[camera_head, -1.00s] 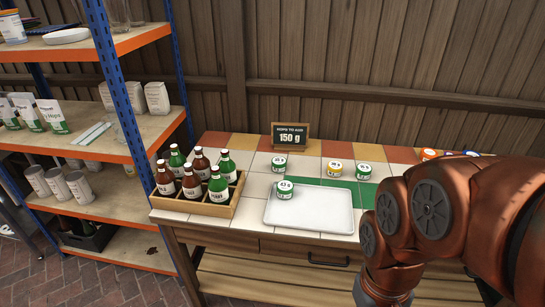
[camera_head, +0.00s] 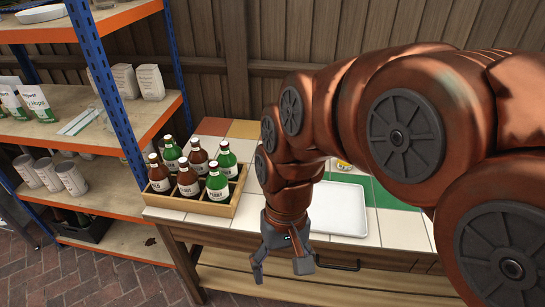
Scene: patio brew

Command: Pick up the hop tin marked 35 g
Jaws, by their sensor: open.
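A yellow-labelled tin (camera_head: 343,165) shows only in part past my arm, on the tiled table; its marking cannot be read now. The other tins are hidden behind my arm, so I cannot pick out the one marked 35 g. The white tray (camera_head: 340,212) is partly covered by my arm. My gripper (camera_head: 280,270) is open and empty, pointing down in front of the table's front edge, left of the drawer handle.
A wooden crate (camera_head: 190,202) of brown and green bottles stands on the table's left end. A shelf unit (camera_head: 105,130) with cans and bags stands further left. The wooden fence (camera_head: 230,75) closes off the back. My arm covers the right side.

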